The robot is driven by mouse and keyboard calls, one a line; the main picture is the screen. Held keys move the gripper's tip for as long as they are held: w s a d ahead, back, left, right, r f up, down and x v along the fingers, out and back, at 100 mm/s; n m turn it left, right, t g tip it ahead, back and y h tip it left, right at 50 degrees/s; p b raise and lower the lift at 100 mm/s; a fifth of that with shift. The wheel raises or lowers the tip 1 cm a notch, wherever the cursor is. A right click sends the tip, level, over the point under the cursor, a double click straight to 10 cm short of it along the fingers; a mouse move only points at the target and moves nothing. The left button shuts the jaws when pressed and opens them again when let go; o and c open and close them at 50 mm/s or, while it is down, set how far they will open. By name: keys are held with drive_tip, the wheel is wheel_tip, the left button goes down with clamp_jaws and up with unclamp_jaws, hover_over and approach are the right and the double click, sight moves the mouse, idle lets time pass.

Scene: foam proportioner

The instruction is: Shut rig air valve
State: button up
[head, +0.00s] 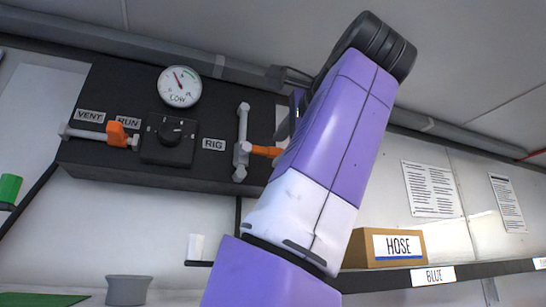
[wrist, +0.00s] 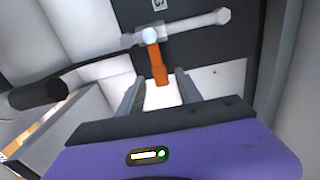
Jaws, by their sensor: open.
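The rig air valve (head: 242,148) is a light grey pipe fitting on the black panel, right of the RIG label. Its orange handle (head: 262,151) points right, across the upright pipe; my arm hides what lies beyond its end. In the wrist view the valve pipe (wrist: 188,27) runs across the top, and the orange handle (wrist: 158,62) sticks out from it towards my gripper (wrist: 159,78). My gripper is open, its two fingers either side of the line of the handle. The handle's end shows at the gap between the fingertips; contact cannot be told.
The panel (head: 75,160) also carries a round gauge (head: 179,87), a black knob (head: 171,131) and a second orange-handled valve (head: 117,134) by VENT and RUN. A HOSE box (head: 385,261) stands on a shelf (head: 390,280) at the lower right. A grey cup (head: 128,290) is at the lower left.

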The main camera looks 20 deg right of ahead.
drive_tip(key=s+b, duration=0.2)
drive_tip(key=s, duration=0.4)
drive_tip(key=shift+s, duration=0.3)
drive_tip(key=shift+f, duration=0.1)
